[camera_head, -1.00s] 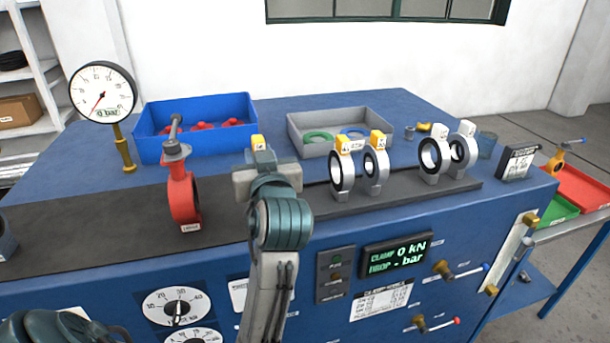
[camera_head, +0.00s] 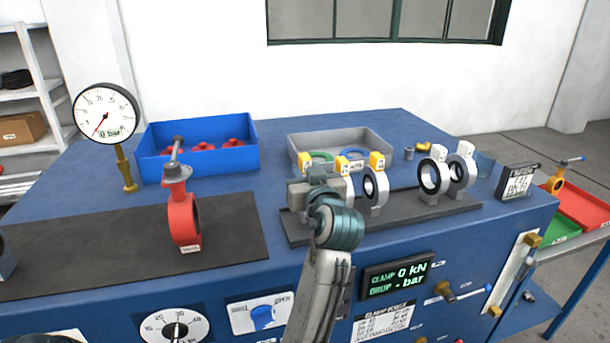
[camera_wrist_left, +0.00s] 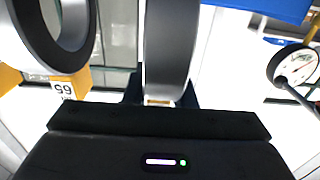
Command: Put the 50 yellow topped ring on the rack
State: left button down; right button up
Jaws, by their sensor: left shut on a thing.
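My left gripper (camera_head: 316,188) is shut on a yellow topped ring (camera_head: 305,160), mostly hidden behind the gripper; its number cannot be read. The held ring (camera_wrist_left: 170,45) is edge-on in the middle of the left wrist view. It is over the left part of the dark rack (camera_head: 440,208); whether it touches is hidden. Two other yellow topped rings stand on the rack: one partly hidden (camera_head: 343,163) close to the gripper, and one to its right (camera_head: 375,188). A yellow tag reading 65 upside down is on a neighbouring ring (camera_wrist_left: 58,35). My right gripper is not in view.
Two white topped rings (camera_head: 433,176) stand at the rack's right. A red valve (camera_head: 183,220) stands on the left mat, near a gauge (camera_head: 104,114).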

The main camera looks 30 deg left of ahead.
pick_arm(q)
jog(key=shift+s+f, duration=0.1)
jog(key=shift+f, duration=0.7)
jog(key=shift+f, duration=0.15)
jog(key=c, duration=1.2)
grip_release()
jog(key=shift+r, duration=0.2)
